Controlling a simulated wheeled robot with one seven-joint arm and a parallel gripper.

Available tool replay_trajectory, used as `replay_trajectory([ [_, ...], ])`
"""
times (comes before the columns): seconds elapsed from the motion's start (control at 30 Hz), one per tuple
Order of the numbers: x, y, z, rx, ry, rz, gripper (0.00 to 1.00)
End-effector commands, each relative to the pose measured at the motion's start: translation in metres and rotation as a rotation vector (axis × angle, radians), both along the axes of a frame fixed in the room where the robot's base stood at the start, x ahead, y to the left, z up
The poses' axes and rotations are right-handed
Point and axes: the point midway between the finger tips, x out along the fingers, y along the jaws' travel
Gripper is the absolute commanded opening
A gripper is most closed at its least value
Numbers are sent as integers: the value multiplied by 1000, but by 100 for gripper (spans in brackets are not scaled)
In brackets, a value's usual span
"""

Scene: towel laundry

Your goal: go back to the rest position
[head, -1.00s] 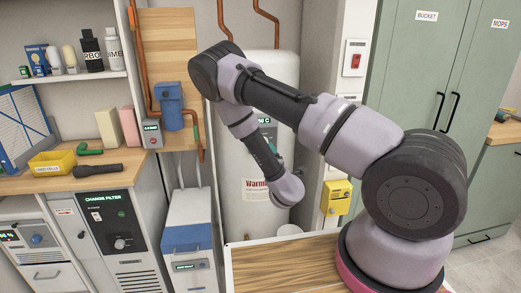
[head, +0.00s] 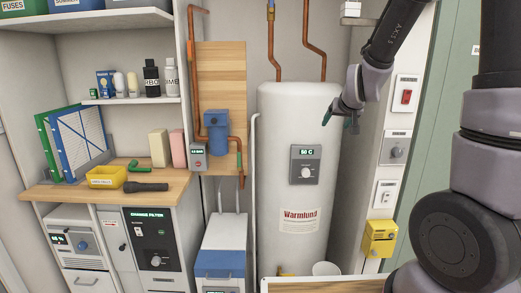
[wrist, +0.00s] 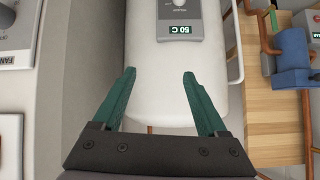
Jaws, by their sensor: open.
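My gripper (head: 351,122) is raised in front of the upper right side of the white water heater (head: 288,130) in the head view. In the wrist view my gripper (wrist: 159,88) has its two green fingers spread wide apart, with nothing between them but the white tank (wrist: 160,95) behind. The heater's grey control box (head: 305,165) reads 50 C and also shows in the wrist view (wrist: 181,20). My arm comes in from the right side of the head view, its lower links upright there.
A wall panel with a red switch (head: 406,96) and a yellow box (head: 380,238) are right of the heater. A blue filter housing (head: 217,131) hangs on the wooden board at left. A wooden counter (head: 100,192) holds a yellow bin (head: 107,177) and a flashlight (head: 146,187).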

Motion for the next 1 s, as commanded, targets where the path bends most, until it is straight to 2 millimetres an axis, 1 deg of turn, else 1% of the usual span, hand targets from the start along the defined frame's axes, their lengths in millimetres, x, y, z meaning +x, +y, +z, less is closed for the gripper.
replay_trajectory([
  [0.03,-14,-1,21,51,7,-2,76],
  [0.1,-37,0,41,114,39,1,76],
  [0.17,-59,0,57,160,69,2,76],
  [0.2,-75,0,67,188,88,3,76],
  [0.27,-99,0,81,222,117,2,76],
  [0.3,-117,0,89,243,137,-2,76],
  [0.37,-143,-1,100,268,168,-10,76],
  [0.4,-161,-1,105,282,189,-17,76],
  [0.5,-200,-3,115,306,233,-40,76],
  [0.6,-231,-4,120,320,268,-65,76],
  [0.7,-251,-4,121,328,293,-83,76],
  [0.77,-257,-4,121,330,301,-91,76],
  [0.87,-261,-4,120,333,309,-95,76],
  [1.0,-260,-4,120,333,309,-95,76],
])
